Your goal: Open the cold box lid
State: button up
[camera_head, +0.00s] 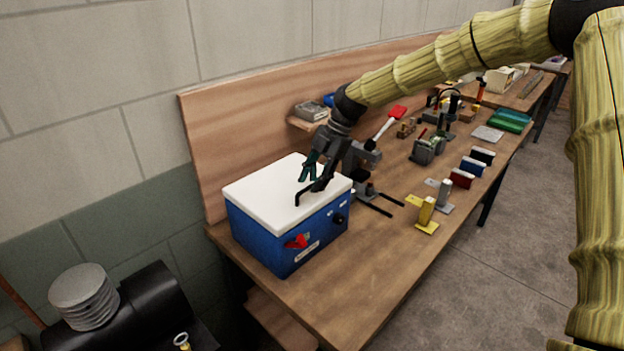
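The cold box (283,238) is a blue box at the near left end of the wooden workbench. Its white lid (268,190) lies flat on top and looks closed. A red latch or knob (296,242) and a dark round knob (339,219) are on its front faces. My gripper (307,191) is over the right part of the lid, with its fingers pointing down and left. A thin black bar, perhaps a handle, shows by the fingertips. The fingers look spread apart, with nothing clearly held. Whether they touch the lid cannot be told.
The workbench (350,270) is bare in front of the box. A black forked stand, yellow and grey blocks (426,212), coloured blocks (462,178) and tools stand to the right. A wooden backboard (235,130) rises behind. Stacked discs (83,297) sit at lower left.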

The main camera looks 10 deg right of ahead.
jog(key=p+v, duration=0.6)
jog(key=v, duration=0.5)
jog(key=shift+r, duration=0.4)
dwell(0.8)
jog(key=shift+d, duration=0.1)
dwell(0.4)
jog(key=v, duration=1.2)
jog(key=shift+w, duration=0.1)
